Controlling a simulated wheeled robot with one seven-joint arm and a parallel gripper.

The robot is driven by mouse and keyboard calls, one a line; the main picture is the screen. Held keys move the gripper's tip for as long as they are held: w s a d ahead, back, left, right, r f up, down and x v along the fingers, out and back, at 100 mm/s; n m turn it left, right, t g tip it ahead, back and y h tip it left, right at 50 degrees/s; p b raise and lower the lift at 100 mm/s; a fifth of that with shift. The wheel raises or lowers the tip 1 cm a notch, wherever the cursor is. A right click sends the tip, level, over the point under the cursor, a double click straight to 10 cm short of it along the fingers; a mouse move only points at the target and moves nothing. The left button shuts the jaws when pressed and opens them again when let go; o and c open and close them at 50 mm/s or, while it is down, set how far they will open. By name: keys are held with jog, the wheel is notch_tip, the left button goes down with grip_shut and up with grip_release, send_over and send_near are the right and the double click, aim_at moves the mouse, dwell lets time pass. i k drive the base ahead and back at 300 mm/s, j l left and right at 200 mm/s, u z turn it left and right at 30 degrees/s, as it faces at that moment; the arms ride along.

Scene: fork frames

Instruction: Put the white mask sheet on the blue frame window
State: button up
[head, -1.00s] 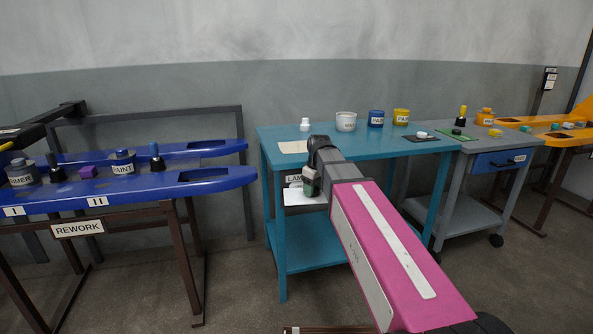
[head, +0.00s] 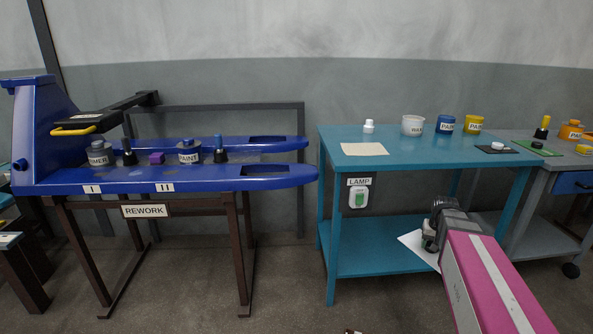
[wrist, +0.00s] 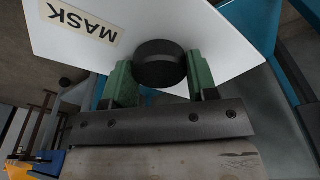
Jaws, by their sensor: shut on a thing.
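The white mask sheet (wrist: 225,35) fills the top of the wrist view, with a "MASK" label (wrist: 83,22) and a round black knob (wrist: 159,64). My gripper (wrist: 162,82) is shut on this knob between its green fingers. In the head view the sheet (head: 412,243) shows partly behind my gripper (head: 430,234), in front of the teal table and below its top. The blue frame (head: 130,181) stands at left, with two long arms. A dark window (head: 266,170) opens near the right end of the front arm and another (head: 267,140) in the rear arm.
The teal table (head: 400,153) bears a cream sheet (head: 364,149), a white pot (head: 412,125), blue and yellow pots and a small white bottle. A LAMP switch (head: 359,197) hangs on its side. Floor between frame and table is clear.

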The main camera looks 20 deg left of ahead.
aim_at(269, 169)
jog(key=j+z, duration=0.45)
jog(key=k+j+z, duration=0.1)
jog(key=j+z, duration=0.15)
jog(key=z, duration=0.2)
jog(key=k+j+z, duration=0.15)
jog(key=j+z, duration=0.25)
jog(key=k+j+z, duration=0.3)
jog(key=k+j, duration=0.3)
jog(key=j, duration=0.15)
jog(key=k+j+z, duration=0.35)
jog(key=k+j, duration=0.3)
